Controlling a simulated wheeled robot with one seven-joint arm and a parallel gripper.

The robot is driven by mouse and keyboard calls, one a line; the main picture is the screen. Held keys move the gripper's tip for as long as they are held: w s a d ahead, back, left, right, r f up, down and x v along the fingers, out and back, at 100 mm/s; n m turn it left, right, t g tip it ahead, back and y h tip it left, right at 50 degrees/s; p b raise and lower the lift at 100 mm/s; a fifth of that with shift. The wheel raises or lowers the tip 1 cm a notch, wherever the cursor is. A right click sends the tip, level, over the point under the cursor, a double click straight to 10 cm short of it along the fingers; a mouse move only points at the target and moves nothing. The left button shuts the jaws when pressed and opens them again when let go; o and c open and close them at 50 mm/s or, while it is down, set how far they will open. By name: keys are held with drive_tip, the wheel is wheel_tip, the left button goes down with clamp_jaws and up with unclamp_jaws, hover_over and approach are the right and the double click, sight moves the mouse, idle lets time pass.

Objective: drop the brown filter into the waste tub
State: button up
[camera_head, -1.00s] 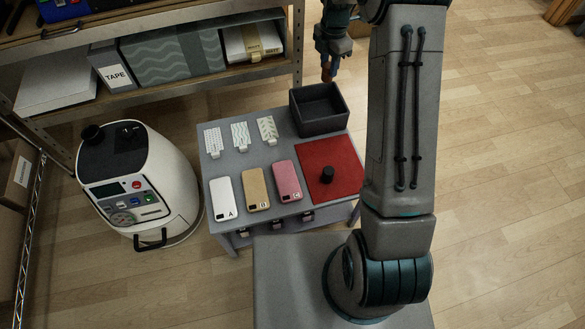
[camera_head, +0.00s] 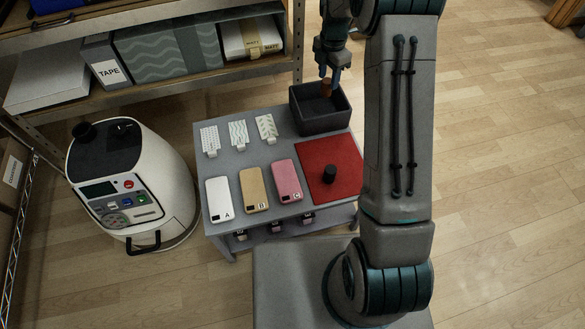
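The brown filter (camera_head: 326,89) is a small brown piece at the fingertips of my gripper (camera_head: 330,77), in the upper middle of the head view. The fingers appear shut on it, though the contact is small in the picture. The waste tub (camera_head: 307,121) is a dark, open, square box at the back right corner of the grey table. The filter and fingertips appear over the tub's opening, near its back. The filter's exact height against the rim is hard to tell.
The grey table (camera_head: 222,160) holds three phone-like cases, three patterned tags and a red mat (camera_head: 345,165) with a black knob (camera_head: 329,174). A white machine (camera_head: 165,190) stands left. A shelf (camera_head: 200,80) with boxes is behind.

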drive_tip(key=shift+o, duration=0.6)
drive_tip(key=shift+r, duration=0.1)
wheel_tip(320, 180, up, 14)
drive_tip(key=p, duration=0.5)
drive_tip(key=shift+f, duration=0.2)
